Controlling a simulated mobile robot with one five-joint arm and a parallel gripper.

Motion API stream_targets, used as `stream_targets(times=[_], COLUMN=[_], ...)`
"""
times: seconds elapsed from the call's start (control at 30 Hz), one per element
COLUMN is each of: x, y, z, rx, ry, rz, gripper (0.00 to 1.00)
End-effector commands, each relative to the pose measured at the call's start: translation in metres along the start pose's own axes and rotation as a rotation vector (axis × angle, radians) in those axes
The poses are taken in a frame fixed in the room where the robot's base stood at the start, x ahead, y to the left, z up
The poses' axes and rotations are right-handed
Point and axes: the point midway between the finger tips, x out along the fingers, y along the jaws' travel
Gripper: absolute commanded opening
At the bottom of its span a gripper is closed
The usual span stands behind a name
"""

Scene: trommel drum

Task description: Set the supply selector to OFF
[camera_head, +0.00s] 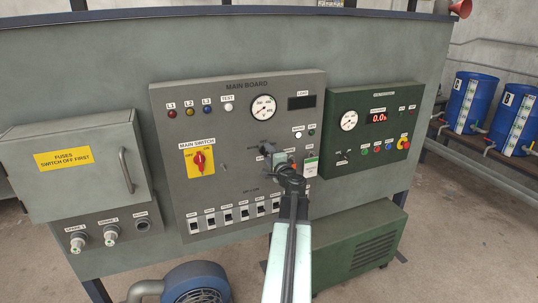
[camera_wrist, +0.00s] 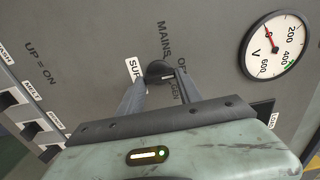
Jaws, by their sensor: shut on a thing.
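The supply selector is a black knob (camera_wrist: 158,69) on the grey main board (camera_head: 230,95). A partly covered white "SUP…" label (camera_wrist: 134,72) is beside it in the wrist view. The printed words "MAINS" and "GEN" lie around the knob; the lettering between them is partly hidden. My gripper (camera_wrist: 160,80) has one finger on each side of the knob and is shut on it. In the head view my gripper (camera_head: 277,158) covers most of the selector. I cannot tell which position the knob points to.
A red main switch on a yellow plate (camera_head: 199,160) is left of my gripper. A row of breakers (camera_head: 228,215) runs below. A voltmeter (camera_head: 263,107) is above. A green generator panel (camera_head: 375,130) stands at the right, and a grey fuse box (camera_head: 75,190) at the left.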

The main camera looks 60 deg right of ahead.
Motion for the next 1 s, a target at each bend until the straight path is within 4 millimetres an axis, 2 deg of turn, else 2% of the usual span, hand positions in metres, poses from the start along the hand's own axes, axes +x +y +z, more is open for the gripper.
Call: stream_targets(times=[0.3,0.33,0.4,0.77,0.87,1.0], x=[-0.001,-0.001,-0.001,-0.003,-0.012,-0.037], y=[0.002,0.002,0.001,0.001,0.001,0.001], z=[-0.001,-0.001,-0.001,0.000,0.000,0.000], rx=[-0.005,-0.005,-0.004,-0.002,-0.002,-0.002], ry=[0.001,0.001,0.001,0.001,0.001,0.003], rz=[0.003,0.003,0.002,0.001,0.001,0.001], gripper=[0.01,0.45,0.64,0.64,0.64,0.64])
